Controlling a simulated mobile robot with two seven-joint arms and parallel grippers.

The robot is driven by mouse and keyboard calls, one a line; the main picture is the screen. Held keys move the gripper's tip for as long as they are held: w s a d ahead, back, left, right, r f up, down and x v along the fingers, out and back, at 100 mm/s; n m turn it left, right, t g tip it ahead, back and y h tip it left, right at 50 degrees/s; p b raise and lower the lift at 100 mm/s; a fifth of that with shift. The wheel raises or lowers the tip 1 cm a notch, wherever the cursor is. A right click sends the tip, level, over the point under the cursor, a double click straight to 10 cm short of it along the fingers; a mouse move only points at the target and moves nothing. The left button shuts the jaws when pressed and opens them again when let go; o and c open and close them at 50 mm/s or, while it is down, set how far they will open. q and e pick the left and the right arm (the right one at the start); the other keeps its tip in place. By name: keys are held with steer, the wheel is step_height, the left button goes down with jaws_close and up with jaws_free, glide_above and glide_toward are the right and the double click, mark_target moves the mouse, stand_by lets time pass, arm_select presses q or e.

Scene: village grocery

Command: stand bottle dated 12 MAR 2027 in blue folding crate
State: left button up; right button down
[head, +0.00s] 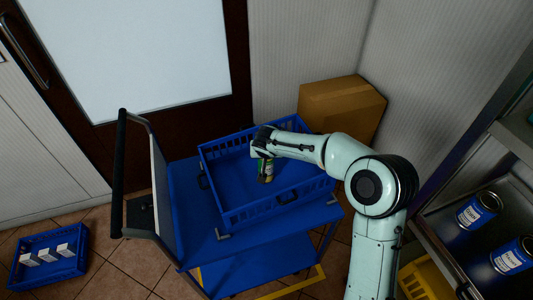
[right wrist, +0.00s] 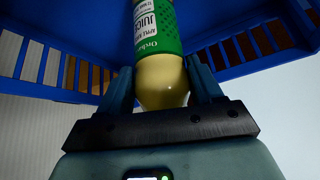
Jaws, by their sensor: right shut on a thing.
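The bottle (head: 266,172), with a green label and pale yellow contents, hangs roughly upright below my right gripper (head: 264,153), inside the walls of the blue folding crate (head: 233,213). I cannot tell whether its base touches the crate floor. My left gripper is out of view.
The crate stands on a blue trolley (head: 205,249) with a black handle (head: 118,175). A cardboard box (head: 345,100) is behind. A small blue crate (head: 70,265) with white cartons lies on the floor at left. Blue cans (head: 478,210) stand on the right shelf.

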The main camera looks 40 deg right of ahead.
steer(key=shift+c, duration=0.8)
jaws_free()
steer(key=shift+f, duration=0.1)
steer(key=v, duration=1.2)
